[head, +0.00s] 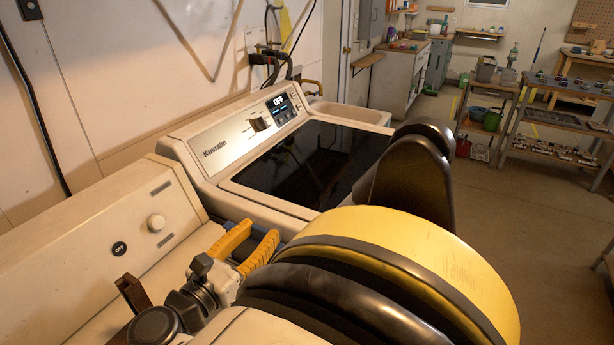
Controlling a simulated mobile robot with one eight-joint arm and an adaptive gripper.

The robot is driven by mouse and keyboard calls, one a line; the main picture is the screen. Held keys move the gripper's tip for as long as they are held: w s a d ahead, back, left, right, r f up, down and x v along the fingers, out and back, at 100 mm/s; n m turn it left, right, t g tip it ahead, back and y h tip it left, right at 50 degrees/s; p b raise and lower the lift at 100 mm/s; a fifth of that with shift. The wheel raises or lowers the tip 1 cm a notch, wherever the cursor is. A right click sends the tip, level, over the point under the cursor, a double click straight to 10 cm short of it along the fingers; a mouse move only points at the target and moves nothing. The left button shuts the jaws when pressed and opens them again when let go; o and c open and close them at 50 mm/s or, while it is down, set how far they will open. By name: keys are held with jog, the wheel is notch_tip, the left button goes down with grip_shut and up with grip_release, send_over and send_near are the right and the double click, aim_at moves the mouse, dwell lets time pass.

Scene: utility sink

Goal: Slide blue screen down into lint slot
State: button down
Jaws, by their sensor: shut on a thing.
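My gripper (262,232) shows at the lower left of the middle, with two orange fingers over the top of the near white machine (110,235). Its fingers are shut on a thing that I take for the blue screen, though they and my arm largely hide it. Only small bluish-grey bits show around the fingertips, and I cannot tell whether these belong to the screen. I cannot make out the lint slot. My arm hides much of the machine's top.
A shelf rack (560,125) stands at the right. The concrete floor (530,215) between is clear.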

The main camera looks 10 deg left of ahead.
aim_at(266, 262)
jog(key=shift+f+b, duration=1.6)
jog(key=shift+f, duration=0.4)
jog(key=shift+f, duration=1.65)
jog(key=shift+d+f, duration=0.1)
jog(key=shift+f, duration=0.2)
jog(key=shift+f, duration=0.1)
jog(key=c, duration=0.9)
grip_release()
jog(key=shift+s+d+f, duration=0.1)
jog(key=shift+d, duration=0.15)
jog(key=shift+s, duration=0.1)
jog(key=v, duration=0.8)
